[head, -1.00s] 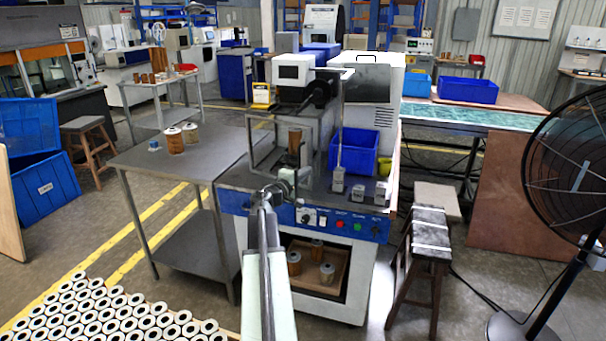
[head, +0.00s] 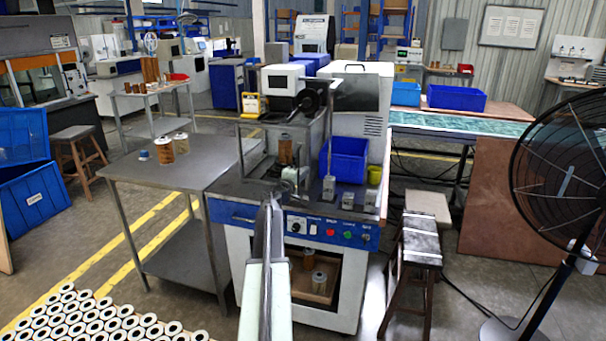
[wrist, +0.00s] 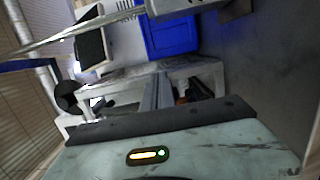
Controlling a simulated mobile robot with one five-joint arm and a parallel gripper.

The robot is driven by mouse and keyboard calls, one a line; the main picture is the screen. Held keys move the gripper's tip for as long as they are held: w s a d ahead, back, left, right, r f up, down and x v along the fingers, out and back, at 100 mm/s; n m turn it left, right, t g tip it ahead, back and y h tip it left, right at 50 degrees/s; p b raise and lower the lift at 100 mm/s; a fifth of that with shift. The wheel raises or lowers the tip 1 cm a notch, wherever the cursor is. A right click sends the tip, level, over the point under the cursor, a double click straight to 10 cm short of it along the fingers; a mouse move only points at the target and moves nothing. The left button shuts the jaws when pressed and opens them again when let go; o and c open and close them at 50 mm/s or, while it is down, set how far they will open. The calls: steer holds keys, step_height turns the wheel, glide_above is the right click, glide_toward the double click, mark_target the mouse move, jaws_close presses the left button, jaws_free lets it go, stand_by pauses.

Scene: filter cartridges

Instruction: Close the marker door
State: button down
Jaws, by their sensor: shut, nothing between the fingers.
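The marker stands on the blue-and-white bench unit in the head view, with a white head (head: 284,79) and a black round part. A grey metal frame (head: 325,125) surrounds its work space, and a brown cartridge (head: 285,151) stands inside it. I cannot clearly tell the door panel from this frame, or how far it is open. My arm reaches up the middle to the front of the marker. My gripper (wrist: 158,90) is shut and empty in the wrist view. A long pale bar (wrist: 85,32) crosses above it. Any contact is unclear.
A blue bin (head: 343,160) and small grey blocks stand right of the frame. A control panel (head: 318,228) with buttons runs along the bench front. A grey table (head: 125,170) with cartridges is at left, a stool (head: 418,245) and a fan (head: 565,170) at right. Many cartridges (head: 85,320) stand lower left.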

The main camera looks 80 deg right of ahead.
steer(key=a, duration=1.4)
steer(key=shift+w, duration=0.1)
